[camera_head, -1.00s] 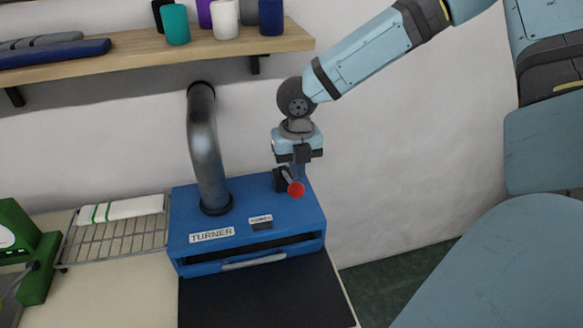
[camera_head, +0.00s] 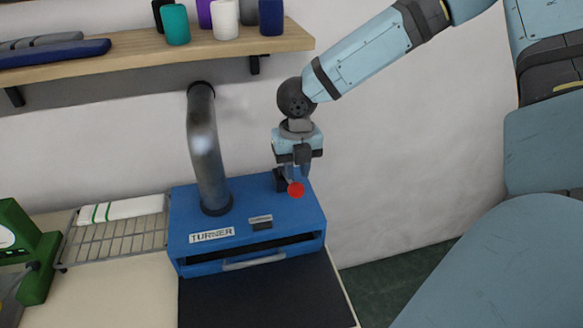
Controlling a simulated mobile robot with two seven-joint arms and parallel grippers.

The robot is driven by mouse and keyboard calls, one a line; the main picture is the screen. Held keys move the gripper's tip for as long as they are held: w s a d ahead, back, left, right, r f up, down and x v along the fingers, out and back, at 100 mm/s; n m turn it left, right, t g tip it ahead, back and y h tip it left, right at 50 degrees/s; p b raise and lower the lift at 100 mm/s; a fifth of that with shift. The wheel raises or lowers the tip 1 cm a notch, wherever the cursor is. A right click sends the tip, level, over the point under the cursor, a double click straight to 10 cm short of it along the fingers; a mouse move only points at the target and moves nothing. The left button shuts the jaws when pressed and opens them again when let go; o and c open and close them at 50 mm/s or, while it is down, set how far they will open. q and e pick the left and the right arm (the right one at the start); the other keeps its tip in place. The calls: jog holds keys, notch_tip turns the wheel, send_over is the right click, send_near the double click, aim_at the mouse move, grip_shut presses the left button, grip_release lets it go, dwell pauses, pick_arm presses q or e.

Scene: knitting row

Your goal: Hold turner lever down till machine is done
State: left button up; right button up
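The blue turner machine (camera_head: 292,220) stands on the worktop with a "TURNER" label on its front top edge. Its lever has a red knob (camera_head: 296,189) at the right rear of the top, next to a dark lever base. My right gripper (camera_head: 297,176) points down from above, right at the lever and just behind the red knob. Its fingers are small and partly hidden by the knob, so I cannot tell whether they are open or shut, or whether they press the lever. A small display (camera_head: 261,223) sits on the machine's top. My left gripper is not in view.
A thick grey pipe (camera_head: 205,150) rises from the machine's top left. A wooden shelf (camera_head: 150,50) with yarn cones hangs above. A wire rack (camera_head: 115,238) with a white, green-striped piece and a green device (camera_head: 30,250) are at left. A black mat (camera_head: 262,298) lies in front.

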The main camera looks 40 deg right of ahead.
aim_at(296, 184)
jog(key=shift+f, duration=0.1)
jog(key=shift+f+b, duration=1)
jog(key=shift+f, duration=0.95)
jog(key=shift+s+a+f+b, duration=0.1)
jog(key=shift+s+f+b, duration=0.1)
jog(key=shift+f+b, duration=0.7)
jog(key=shift+s+a+f+b, duration=0.15)
jog(key=shift+f+b, duration=0.2)
jog(key=shift+f, duration=0.95)
dwell(0.4)
